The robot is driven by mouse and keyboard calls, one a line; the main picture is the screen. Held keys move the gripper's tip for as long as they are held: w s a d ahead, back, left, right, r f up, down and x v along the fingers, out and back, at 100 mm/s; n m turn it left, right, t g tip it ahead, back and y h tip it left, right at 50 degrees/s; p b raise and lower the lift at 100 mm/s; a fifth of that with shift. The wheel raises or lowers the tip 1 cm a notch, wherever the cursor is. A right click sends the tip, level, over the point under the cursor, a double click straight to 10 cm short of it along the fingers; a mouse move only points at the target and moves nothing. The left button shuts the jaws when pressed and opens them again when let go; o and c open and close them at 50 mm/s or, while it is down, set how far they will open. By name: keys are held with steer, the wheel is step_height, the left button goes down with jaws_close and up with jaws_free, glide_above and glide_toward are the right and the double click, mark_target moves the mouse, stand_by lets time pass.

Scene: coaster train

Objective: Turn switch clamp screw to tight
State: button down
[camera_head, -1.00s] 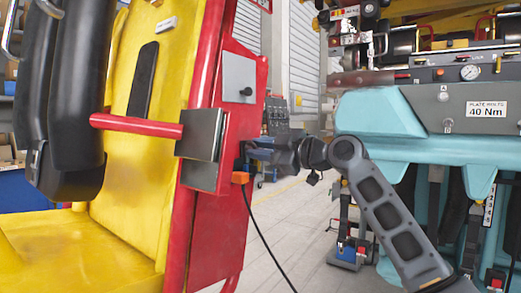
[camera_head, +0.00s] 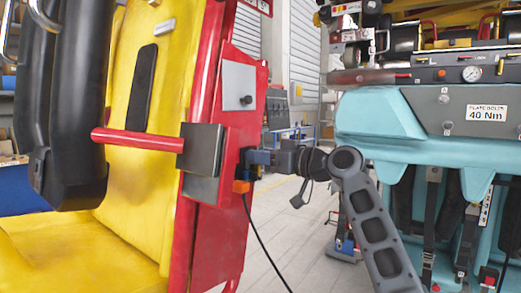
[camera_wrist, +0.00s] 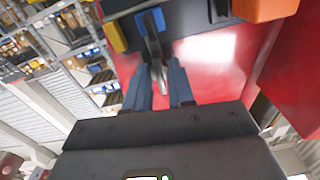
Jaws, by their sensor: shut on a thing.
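In the wrist view, a small clamp screw with a grey stem (camera_wrist: 153,48) and a blue piece at its far end (camera_wrist: 150,20) stands at the red panel (camera_wrist: 205,60). My gripper (camera_wrist: 158,78) has its two blue fingers on either side of the stem, shut on it.
A yellow block (camera_wrist: 115,37) is beside the screw in the wrist view. A red bar (camera_head: 137,140) and a yellow seat stand left, a teal unit (camera_head: 375,120) right.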

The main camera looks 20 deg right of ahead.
steer(key=shift+m+p, duration=5.8)
steer(key=shift+m, duration=1.7)
steer(key=shift+f, duration=0.1)
steer(key=c, duration=1)
jaws_free()
steer(key=shift+o, duration=0.2)
steer(key=b+v, duration=0.1)
steer(key=v, duration=0.6)
steer(key=shift+s+d, duration=0.25)
steer(key=shift+s, duration=0.05)
